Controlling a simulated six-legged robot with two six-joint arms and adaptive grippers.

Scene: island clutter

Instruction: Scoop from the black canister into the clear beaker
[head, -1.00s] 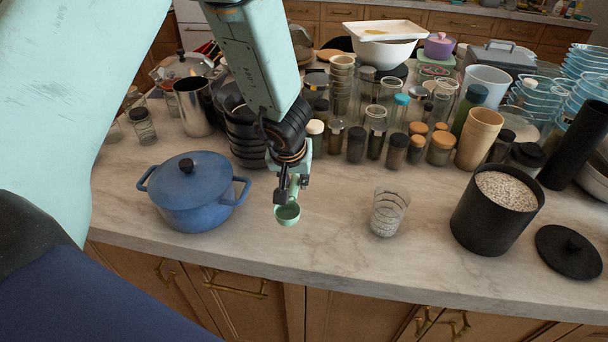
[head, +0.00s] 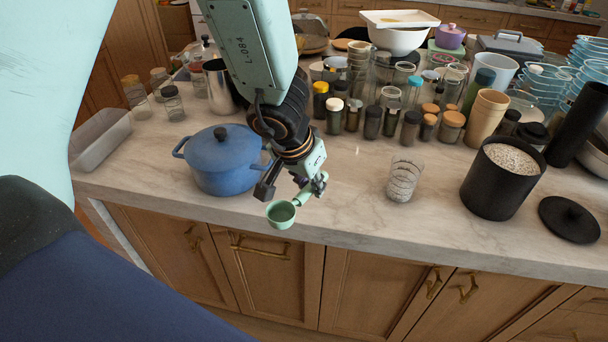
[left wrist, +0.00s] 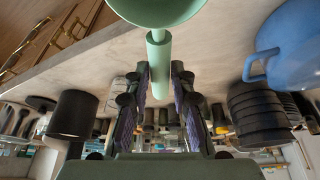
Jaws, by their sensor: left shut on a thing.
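The black canister (head: 490,188) stands open on the right of the counter, filled with pale grains or flakes (head: 511,158). Its black lid (head: 569,219) lies flat beside it. My left gripper (head: 294,191) is shut on the handle of a mint-green scoop (head: 281,214) near the counter's front edge, left of the beaker. The left wrist view shows the scoop's handle (left wrist: 159,62) between the fingers (left wrist: 160,95). The scoop's cup looks empty in the head view. My right gripper is not in view.
A blue lidded pot (head: 222,168) stands left of my gripper. Several jars and spice bottles (head: 390,118) crowd behind the beaker, and a tan cup (head: 484,118) stands behind the canister.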

